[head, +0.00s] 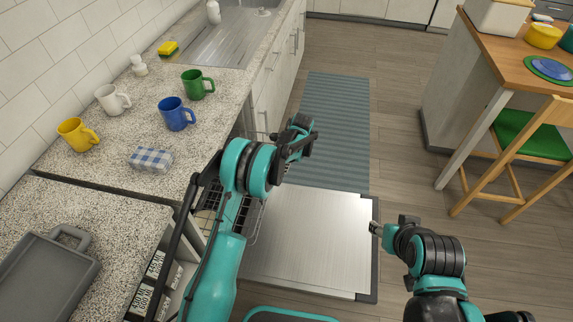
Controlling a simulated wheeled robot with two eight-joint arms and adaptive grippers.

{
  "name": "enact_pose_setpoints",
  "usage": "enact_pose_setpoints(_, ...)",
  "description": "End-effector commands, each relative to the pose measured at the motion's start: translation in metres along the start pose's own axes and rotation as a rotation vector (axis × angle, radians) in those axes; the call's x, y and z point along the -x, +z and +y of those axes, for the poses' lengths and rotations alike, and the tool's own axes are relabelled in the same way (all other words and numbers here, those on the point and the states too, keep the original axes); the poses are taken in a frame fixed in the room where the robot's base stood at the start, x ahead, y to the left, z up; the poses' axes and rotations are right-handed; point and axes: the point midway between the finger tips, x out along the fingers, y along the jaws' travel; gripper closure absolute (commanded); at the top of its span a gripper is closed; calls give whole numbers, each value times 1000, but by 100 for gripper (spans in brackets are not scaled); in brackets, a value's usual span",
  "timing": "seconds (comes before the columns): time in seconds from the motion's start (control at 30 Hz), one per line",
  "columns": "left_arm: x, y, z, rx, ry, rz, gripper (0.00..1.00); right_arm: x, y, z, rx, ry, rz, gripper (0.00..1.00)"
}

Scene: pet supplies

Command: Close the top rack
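The dishwasher door (325,245) is folded down flat. A wire rack (250,227) shows in part between the counter and the door, mostly behind my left arm; I cannot tell how far out it stands or whether a second rack lies below it. My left gripper (300,138) is beyond the rack, above the far side of the door, with its fingers too dark and small to read. My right gripper (378,229) is at the right edge of the door, apart from the rack; its finger opening is unclear.
A grey tray (45,275) lies nearer. A striped rug (335,130) lies beyond the door. A chair (525,145) stands right; floor between is clear.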

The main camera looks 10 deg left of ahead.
Motion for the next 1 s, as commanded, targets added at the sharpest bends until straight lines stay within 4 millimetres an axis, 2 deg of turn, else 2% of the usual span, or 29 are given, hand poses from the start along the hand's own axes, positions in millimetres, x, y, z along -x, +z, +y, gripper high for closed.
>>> enact_pose_setpoints(0.03, -17, -1, 0, 1, 0, 0, 100, -7, 5, 0, 0, 0, 0, 54)
enact_pose_setpoints(0.1, -32, 0, 0, 1, 0, 0, 100, -12, 9, 0, 0, 0, 0, 54)
enact_pose_setpoints(0.13, -38, 0, 0, 2, 0, 0, 100, -14, 10, 0, 0, 0, 0, 54)
enact_pose_setpoints(0.2, -43, 14, 0, 5, 1, 0, 100, -19, 14, 0, 0, 0, 0, 54)
enact_pose_setpoints(0.4, -51, 34, 0, 1, 1, 1, 100, -26, 18, 0, 0, 0, 0, 54)
enact_pose_setpoints(0.8, -51, 40, 0, 2, 1, 0, 100, -25, 18, 0, 0, 0, 0, 54)
enact_pose_setpoints(0.87, -52, 48, 0, 4, 1, 0, 100, -25, 18, 0, 0, 0, 0, 54)
enact_pose_setpoints(1.0, -61, 83, 0, 7, 1, 0, 100, -25, 18, 0, 0, 0, 0, 54)
